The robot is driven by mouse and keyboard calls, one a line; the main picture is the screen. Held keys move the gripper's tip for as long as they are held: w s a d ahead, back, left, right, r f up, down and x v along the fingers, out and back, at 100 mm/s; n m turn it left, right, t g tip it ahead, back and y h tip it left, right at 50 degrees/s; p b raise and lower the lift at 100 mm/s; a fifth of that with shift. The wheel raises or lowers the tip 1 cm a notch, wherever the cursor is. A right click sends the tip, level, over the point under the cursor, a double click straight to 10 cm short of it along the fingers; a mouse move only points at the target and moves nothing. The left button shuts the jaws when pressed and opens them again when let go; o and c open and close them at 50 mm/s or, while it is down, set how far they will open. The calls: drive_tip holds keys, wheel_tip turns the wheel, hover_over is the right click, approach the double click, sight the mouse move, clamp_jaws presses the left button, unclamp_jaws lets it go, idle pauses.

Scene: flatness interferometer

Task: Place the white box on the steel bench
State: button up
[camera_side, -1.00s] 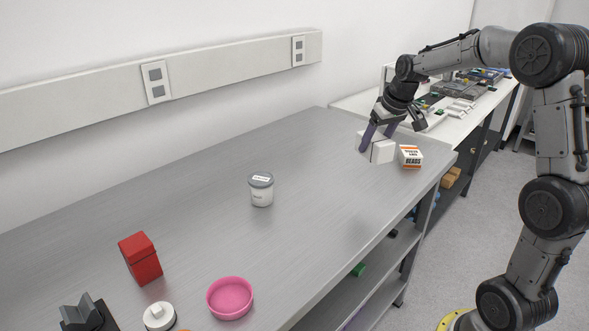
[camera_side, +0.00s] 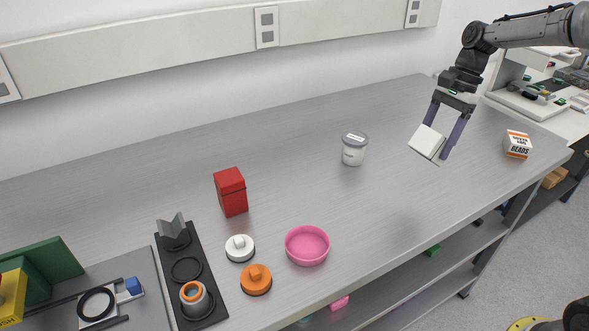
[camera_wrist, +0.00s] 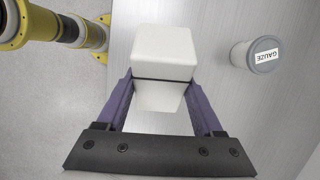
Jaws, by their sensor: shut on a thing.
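The white box (camera_side: 427,142) is held tilted between the purple fingers of my gripper (camera_side: 443,135), which is shut on it. In the side view the box hangs above the right part of the steel bench (camera_side: 290,140), with bare bench surface beneath it. In the wrist view the white box (camera_wrist: 162,60) sits between the two fingers of my gripper (camera_wrist: 163,100), with a dark seam across it. The finger pads are partly hidden by the box.
A gauze jar (camera_side: 354,150) stands left of the box, and a beads box (camera_side: 517,145) right. A red box (camera_side: 231,191), pink dish (camera_side: 307,246), white lid (camera_side: 239,248), orange lid (camera_side: 256,279) and black holder (camera_side: 190,275) are nearer the front left. Bench between jar and beads box is clear.

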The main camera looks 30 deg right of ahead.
drive_tip(key=s+a+r+m+t+y, duration=0.2)
drive_tip(key=a+m+t+y, duration=0.4)
drive_tip(key=a+m+t, duration=0.7)
drive_tip(key=w+a+f+n+g, duration=0.1)
drive_tip(key=w+a+f, duration=0.1)
drive_tip(key=w, duration=0.2)
drive_tip(key=w+a+f+n+g, duration=0.1)
drive_tip(key=w+a+f, duration=0.1)
drive_tip(key=w+f, duration=0.1)
drive_tip(key=w+a+f+n+g, duration=0.1)
drive_tip(key=w+a+f, duration=0.1)
drive_tip(key=w, duration=0.3)
drive_tip(key=shift+w+f, duration=0.25)
drive_tip(key=shift+f, duration=0.3)
drive_tip(key=shift+w+a+f, duration=0.15)
drive_tip(key=shift+w+f, duration=0.4)
drive_tip(key=shift+f, duration=0.1)
drive_tip(key=shift+w+f, duration=0.1)
drive_tip(key=shift+f, duration=1.5)
